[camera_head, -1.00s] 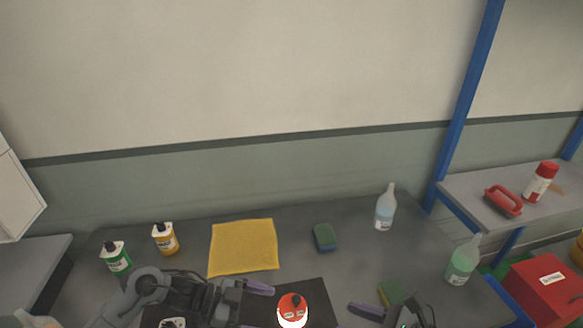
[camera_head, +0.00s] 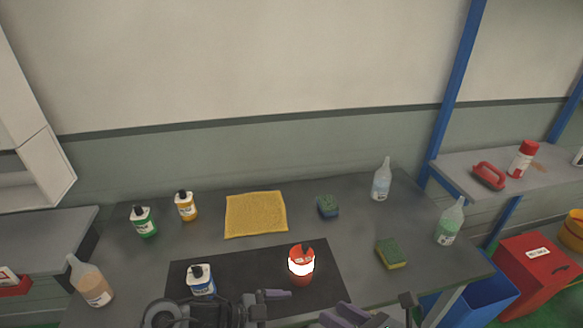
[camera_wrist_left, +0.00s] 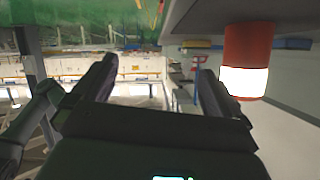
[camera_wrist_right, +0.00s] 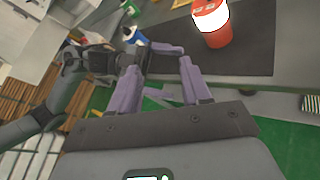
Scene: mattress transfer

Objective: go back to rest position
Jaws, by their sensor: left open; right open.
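My right gripper (camera_head: 348,316) is at the bottom edge of the head view, in front of the dark mat (camera_head: 240,262). It is open and empty, and its purple fingers show apart in the right wrist view (camera_wrist_right: 163,84). My left gripper (camera_head: 266,300) is left of it, low at the mat's front edge. Its fingers are apart and hold nothing in the left wrist view (camera_wrist_left: 158,78). A red bottle with a white label (camera_head: 301,265) stands upright on the mat, apart from both grippers. It also shows in both wrist views.
A white bottle with a blue label (camera_head: 201,281) stands on the mat's left. A yellow cloth (camera_head: 256,214), two sponges and several bottles are spread over the grey table (camera_head: 400,215). A side shelf (camera_head: 455,165) and a red box (camera_head: 538,275) are on the right.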

